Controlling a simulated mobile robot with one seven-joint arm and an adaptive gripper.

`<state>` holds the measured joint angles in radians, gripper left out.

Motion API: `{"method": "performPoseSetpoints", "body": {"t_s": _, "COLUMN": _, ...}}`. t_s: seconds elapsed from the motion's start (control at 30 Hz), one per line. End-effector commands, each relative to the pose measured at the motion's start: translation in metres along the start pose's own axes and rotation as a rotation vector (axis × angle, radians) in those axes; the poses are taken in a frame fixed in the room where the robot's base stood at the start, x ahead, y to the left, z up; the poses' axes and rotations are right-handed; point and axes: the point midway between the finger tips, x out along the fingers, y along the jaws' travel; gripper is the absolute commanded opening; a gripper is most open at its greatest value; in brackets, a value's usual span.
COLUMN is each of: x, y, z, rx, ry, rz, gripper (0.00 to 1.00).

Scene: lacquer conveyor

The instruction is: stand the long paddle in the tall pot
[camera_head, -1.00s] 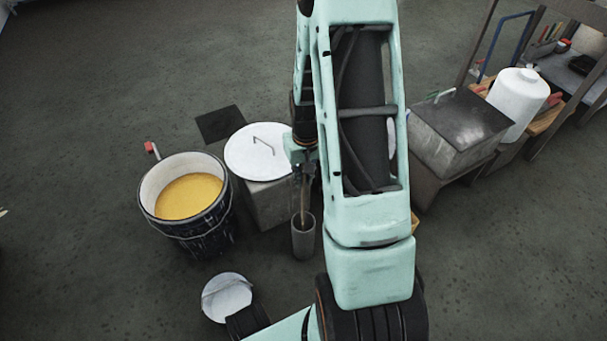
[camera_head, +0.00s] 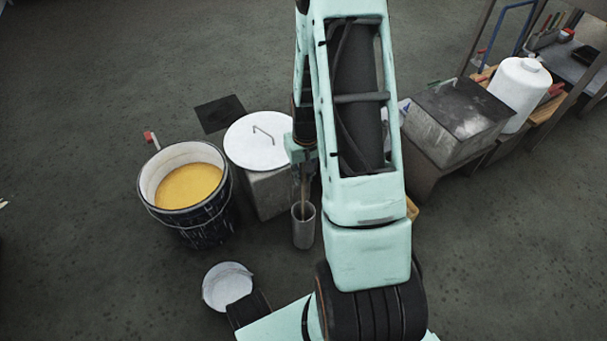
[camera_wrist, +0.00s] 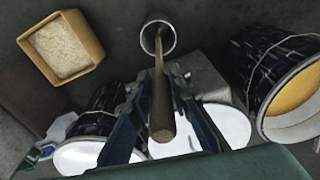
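The tall pot (camera_head: 303,234) is a narrow grey cylinder standing on the floor near the middle of the head view. Its round mouth (camera_wrist: 172,40) shows at the top of the wrist view. The long paddle (camera_wrist: 160,105) is brown, with its near end towards the wrist camera and its far part reaching into the pot's mouth. In the head view the paddle (camera_head: 303,207) stands close to upright in the pot. My gripper (camera_wrist: 160,86) has a finger on each side of the paddle and looks closed on it, above the pot. The paddle's lower end is hidden inside the pot.
A black bucket of yellow liquid (camera_head: 190,187) stands left of the pot. A box with a white round lid (camera_head: 257,143) is just behind it. A small white-topped container (camera_head: 227,286) is in front. A bench with a metal box (camera_head: 455,120) and white jug (camera_head: 522,90) is right.

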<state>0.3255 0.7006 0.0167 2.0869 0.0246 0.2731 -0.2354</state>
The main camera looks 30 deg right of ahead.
Motion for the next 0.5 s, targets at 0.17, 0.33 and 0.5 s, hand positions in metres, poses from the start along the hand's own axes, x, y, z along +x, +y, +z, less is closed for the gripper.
{"method": "performPoseSetpoints", "body": {"t_s": 0.17, "x": -0.0001, "y": 0.0, "z": 0.0, "rx": 0.0, "ry": 0.0, "rz": 0.0, "gripper": 0.35}}
{"method": "performPoseSetpoints", "body": {"t_s": 0.33, "x": 0.0, "y": 0.0, "z": 0.0003, "rx": 0.0, "ry": -0.001, "rz": 0.0, "gripper": 0.35}}
{"method": "performPoseSetpoints", "body": {"t_s": 0.5, "x": -0.0048, "y": 0.0001, "z": -0.0001, "rx": 0.0, "ry": 0.0, "rz": 0.0, "gripper": 0.35}}
